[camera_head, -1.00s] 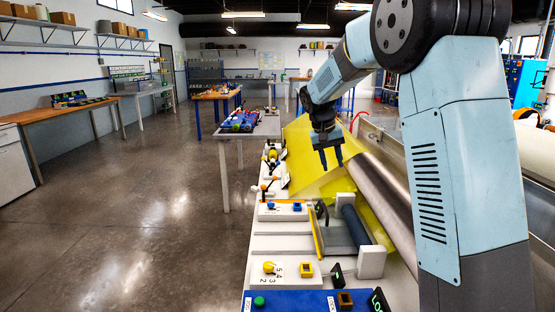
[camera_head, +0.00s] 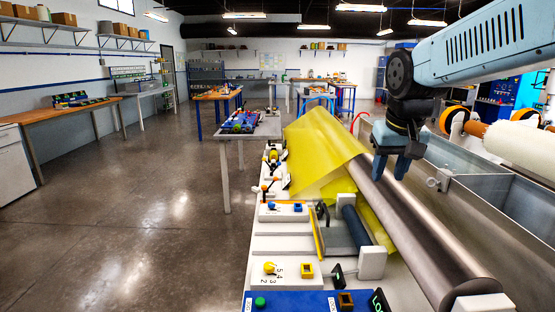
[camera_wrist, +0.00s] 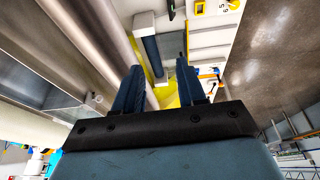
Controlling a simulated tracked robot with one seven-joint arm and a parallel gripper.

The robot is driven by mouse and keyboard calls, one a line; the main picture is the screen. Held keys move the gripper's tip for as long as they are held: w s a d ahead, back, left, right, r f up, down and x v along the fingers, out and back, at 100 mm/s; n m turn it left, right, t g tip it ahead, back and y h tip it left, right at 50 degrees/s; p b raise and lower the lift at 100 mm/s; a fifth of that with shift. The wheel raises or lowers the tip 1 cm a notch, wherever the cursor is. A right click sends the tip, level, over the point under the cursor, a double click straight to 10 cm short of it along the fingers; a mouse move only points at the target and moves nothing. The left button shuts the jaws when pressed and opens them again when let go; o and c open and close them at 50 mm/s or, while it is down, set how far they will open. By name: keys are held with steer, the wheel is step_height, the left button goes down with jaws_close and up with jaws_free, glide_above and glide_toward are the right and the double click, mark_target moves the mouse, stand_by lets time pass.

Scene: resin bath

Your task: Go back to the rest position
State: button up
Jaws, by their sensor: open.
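My gripper (camera_head: 391,166) hangs over the large metal roller (camera_head: 408,215) at the right of the head view, with its blue fingers pointing down. The fingers are apart and nothing is between them. The wrist view also shows my gripper (camera_wrist: 158,92) open and empty, with the roller (camera_wrist: 95,35) to its left. My arm reaches in from the upper right of the head view. A yellow translucent sheet (camera_head: 322,155) lies beside the roller, left of my gripper. Whether the fingertips touch the roller cannot be told.
A metal bath (camera_head: 490,195) with partitions lies right of the roller. White panels with knobs (camera_head: 283,270) and a dark blue small roller (camera_head: 356,226) stand on the left. Orange and white rolls (camera_head: 490,130) are at the far right. The floor at left is clear.

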steer(key=s+f+t, duration=0.1)
steer(key=s+f, duration=0.2)
steer(key=s, duration=0.9)
steer(key=shift+f+t, duration=0.2)
steer(key=shift+t, duration=0.2)
steer(key=shift+s, duration=0.1)
